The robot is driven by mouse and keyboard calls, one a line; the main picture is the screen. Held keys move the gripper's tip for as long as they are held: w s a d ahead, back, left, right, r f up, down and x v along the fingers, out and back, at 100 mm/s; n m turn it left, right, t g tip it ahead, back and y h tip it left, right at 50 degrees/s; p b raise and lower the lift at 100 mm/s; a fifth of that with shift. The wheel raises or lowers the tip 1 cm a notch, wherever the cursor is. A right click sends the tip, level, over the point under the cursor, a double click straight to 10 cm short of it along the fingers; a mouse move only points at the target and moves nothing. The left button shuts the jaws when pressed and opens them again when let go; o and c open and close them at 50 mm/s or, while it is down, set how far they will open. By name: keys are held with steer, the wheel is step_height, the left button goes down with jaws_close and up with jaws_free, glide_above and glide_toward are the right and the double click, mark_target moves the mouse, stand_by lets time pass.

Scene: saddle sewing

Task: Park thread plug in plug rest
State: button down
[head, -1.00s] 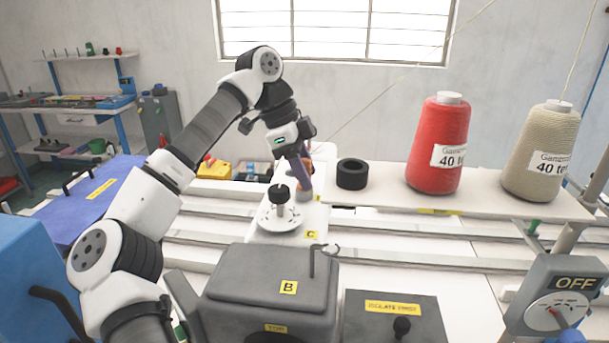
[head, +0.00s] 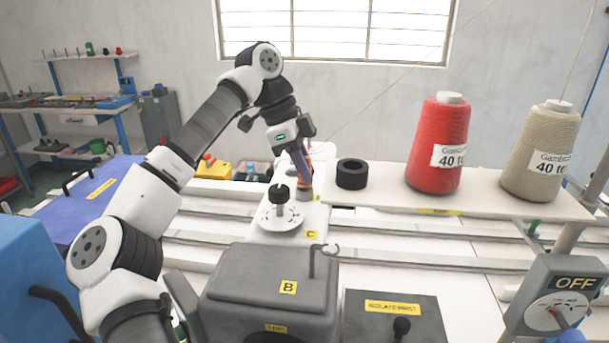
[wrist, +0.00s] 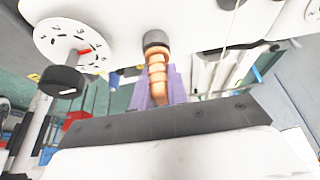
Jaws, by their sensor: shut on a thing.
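The thread plug (wrist: 157,72) is an orange, ribbed piece between the purple fingers of my gripper (wrist: 158,88) in the wrist view. One end of it meets a dark grey collar (wrist: 156,40) at the white plate; I cannot tell whether it sits inside or only touches. In the head view my gripper (head: 304,178) points down over the white plate marked C, shut on the plug, with a bit of orange (head: 307,153) showing behind the fingers. A short grey cylinder (head: 306,196) stands on the plate below the fingertips. I cannot surely tell which part is the plug rest.
A white dial with a black knob (head: 281,217) stands just left of my gripper. A black ring (head: 352,173), a red thread cone (head: 438,145) and a beige cone (head: 540,150) stand to the right.

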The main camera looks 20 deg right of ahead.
steer(key=shift+r, duration=1.4)
steer(key=shift+r, duration=2.05)
